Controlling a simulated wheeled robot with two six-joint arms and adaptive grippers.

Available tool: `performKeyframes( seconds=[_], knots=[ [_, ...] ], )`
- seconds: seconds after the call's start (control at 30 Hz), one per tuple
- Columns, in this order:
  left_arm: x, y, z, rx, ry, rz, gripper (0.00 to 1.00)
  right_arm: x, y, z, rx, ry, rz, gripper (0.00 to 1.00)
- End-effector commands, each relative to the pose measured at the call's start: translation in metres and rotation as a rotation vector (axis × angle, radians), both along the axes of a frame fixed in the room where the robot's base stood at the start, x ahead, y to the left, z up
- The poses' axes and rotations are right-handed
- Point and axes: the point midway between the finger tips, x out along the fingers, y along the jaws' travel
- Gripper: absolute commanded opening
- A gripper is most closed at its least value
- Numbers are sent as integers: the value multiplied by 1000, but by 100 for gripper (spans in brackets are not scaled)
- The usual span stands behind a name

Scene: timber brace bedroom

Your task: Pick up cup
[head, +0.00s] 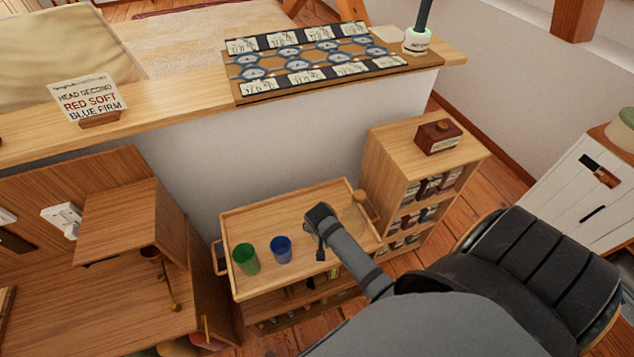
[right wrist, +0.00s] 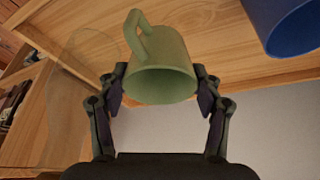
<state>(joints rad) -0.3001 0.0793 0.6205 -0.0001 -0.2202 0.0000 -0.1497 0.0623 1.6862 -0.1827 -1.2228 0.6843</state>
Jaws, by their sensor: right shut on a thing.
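My right gripper (head: 318,238) is over the wooden trolley (head: 240,291), to the right of a blue cup (head: 281,250) and a green cup (head: 246,259). In the right wrist view the gripper (right wrist: 161,85) is shut on a pale green cup (right wrist: 160,72) with a handle, one finger on each side. In the head view this held cup is hidden behind the gripper and forearm. The blue cup also shows at the upper right of the wrist view (right wrist: 288,22), apart from the fingers. My left gripper is in neither view.
A clear glass vessel with a wooden stopper (head: 362,203) stands at the trolley's right end. A wooden shelf unit (head: 390,160) with jars is right beside it. A wooden cabinet (head: 128,222) is at left. A ledge (head: 170,112) with a patterned board (head: 318,62) runs behind.

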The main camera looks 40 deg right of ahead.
Motion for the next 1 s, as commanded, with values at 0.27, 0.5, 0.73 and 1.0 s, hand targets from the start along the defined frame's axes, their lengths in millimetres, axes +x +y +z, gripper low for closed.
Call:
performKeyframes(
  seconds=[0.27,0.5,0.73,1.0],
  knots=[
    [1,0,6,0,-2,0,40,-69,-37,61,-11,7,9,27],
    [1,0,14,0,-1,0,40,-104,-54,80,-6,4,5,27],
    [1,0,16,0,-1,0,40,-112,-58,83,0,1,2,27],
    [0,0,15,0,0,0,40,-83,-33,72,1,1,115,27]
  ],
)
